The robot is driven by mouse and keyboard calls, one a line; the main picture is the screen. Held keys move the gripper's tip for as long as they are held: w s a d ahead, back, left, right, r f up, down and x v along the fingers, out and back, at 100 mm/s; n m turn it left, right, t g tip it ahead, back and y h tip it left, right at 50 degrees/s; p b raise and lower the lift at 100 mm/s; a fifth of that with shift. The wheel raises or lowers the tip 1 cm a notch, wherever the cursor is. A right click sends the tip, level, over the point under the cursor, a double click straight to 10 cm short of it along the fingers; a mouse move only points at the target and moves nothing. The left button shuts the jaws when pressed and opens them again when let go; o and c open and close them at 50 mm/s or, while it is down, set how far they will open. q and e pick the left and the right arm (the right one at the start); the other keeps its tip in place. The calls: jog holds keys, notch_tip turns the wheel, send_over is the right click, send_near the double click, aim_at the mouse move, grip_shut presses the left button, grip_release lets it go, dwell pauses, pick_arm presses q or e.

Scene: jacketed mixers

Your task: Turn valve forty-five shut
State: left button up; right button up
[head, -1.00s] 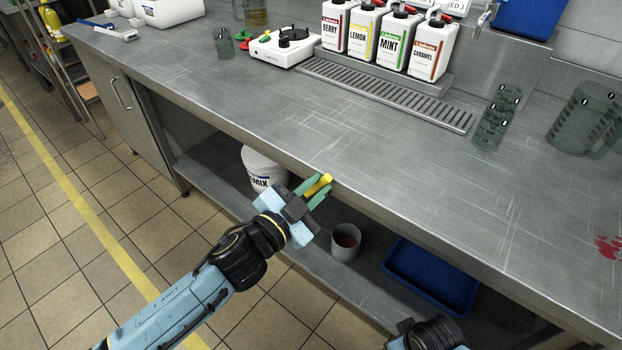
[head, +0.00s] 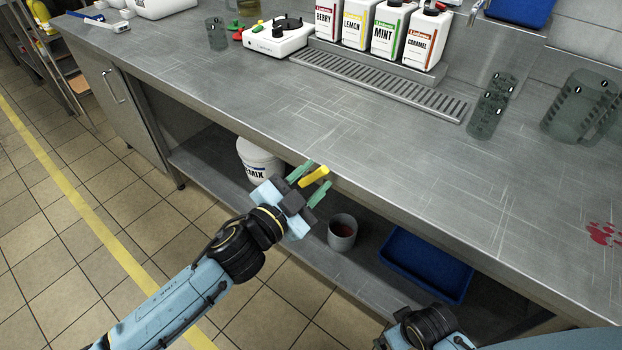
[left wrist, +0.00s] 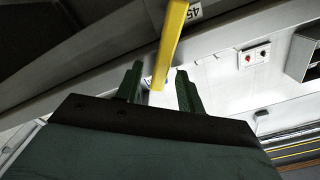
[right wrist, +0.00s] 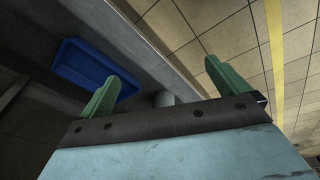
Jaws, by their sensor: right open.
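The yellow valve lever (head: 314,176) sticks out at the front edge of the steel counter. In the left wrist view the lever (left wrist: 172,40) runs down from the top, beside a white label reading 45 (left wrist: 195,11). My left gripper (head: 310,182) is open, its green fingers apart on either side of the lever's end. The left wrist view shows the fingers (left wrist: 158,88) spread, with gaps beside the lever. The valve body is hidden under the counter edge. My right gripper (right wrist: 165,85) is open and empty, low in front of the lower shelf.
The steel counter (head: 260,110) has bare room along its front. Below, the shelf holds a white MIX bucket (head: 258,160), a grey cup (head: 342,232) and a blue tray (head: 425,265). Syrup jugs (head: 392,30) and dark measuring jugs (head: 490,105) stand farther back.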

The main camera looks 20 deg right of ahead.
pick_arm(q)
jog(key=shift+s+a, duration=0.2)
jog(key=shift+a, duration=0.05)
jog(key=p+v, duration=0.2)
jog(key=v, duration=1)
jog(key=shift+s+a+p, duration=0.3)
jog(key=shift+p, duration=0.1)
pick_arm(e)
jog(key=s+d+f, duration=0.3)
jog(key=f, duration=0.3)
jog(key=shift+s+g, duration=0.15)
jog(key=shift+g, duration=0.15)
